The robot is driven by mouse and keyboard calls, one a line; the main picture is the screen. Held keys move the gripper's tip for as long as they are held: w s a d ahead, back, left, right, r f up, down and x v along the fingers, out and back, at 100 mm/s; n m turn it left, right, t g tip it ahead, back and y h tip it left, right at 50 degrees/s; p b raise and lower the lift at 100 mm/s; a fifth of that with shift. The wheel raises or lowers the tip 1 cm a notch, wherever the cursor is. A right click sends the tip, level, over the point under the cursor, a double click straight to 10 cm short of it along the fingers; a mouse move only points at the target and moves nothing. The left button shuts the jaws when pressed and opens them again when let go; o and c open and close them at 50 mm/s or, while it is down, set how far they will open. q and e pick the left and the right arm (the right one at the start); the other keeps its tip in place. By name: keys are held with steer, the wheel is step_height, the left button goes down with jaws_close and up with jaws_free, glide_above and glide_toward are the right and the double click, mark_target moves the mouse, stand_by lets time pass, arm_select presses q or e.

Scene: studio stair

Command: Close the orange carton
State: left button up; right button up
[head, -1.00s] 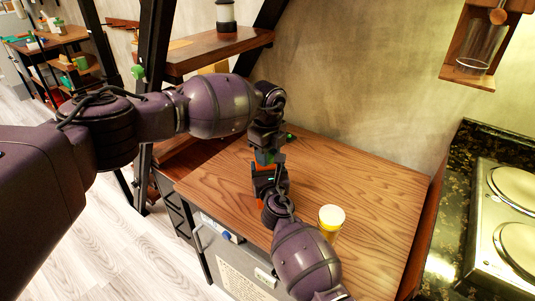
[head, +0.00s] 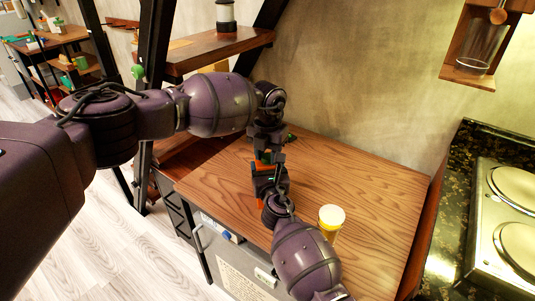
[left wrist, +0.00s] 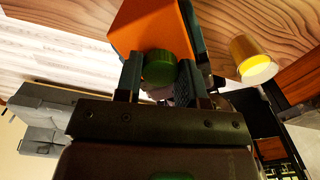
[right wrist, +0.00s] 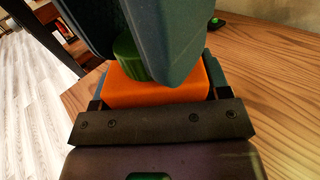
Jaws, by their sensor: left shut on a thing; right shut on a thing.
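The orange carton (right wrist: 160,88) is held upright over the wooden table, between the fingers of my right gripper (head: 270,182). Its orange body also shows in the left wrist view (left wrist: 152,28). The ribbed green cap (right wrist: 130,58) is at the carton's top. My left gripper (head: 268,156) is shut on the green cap, whose round face shows between its fingers in the left wrist view (left wrist: 158,68). In the right wrist view, the left gripper's fingers (right wrist: 160,40) partly cover the cap. I cannot tell how tightly the cap sits.
A yellow jar with a pale lid (head: 331,217) stands on the wooden table (head: 375,200), close to the right of my right arm. The table's right part is clear. A dark counter with a hob (head: 510,210) is at the right, and a wooden shelf (head: 215,48) is behind.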

stand_by(0.3)
arm_select(q)
steer(key=o, duration=1)
steer(key=shift+r, duration=0.15)
steer(key=shift+r, duration=2.15)
steer(key=shift+c, duration=0.4)
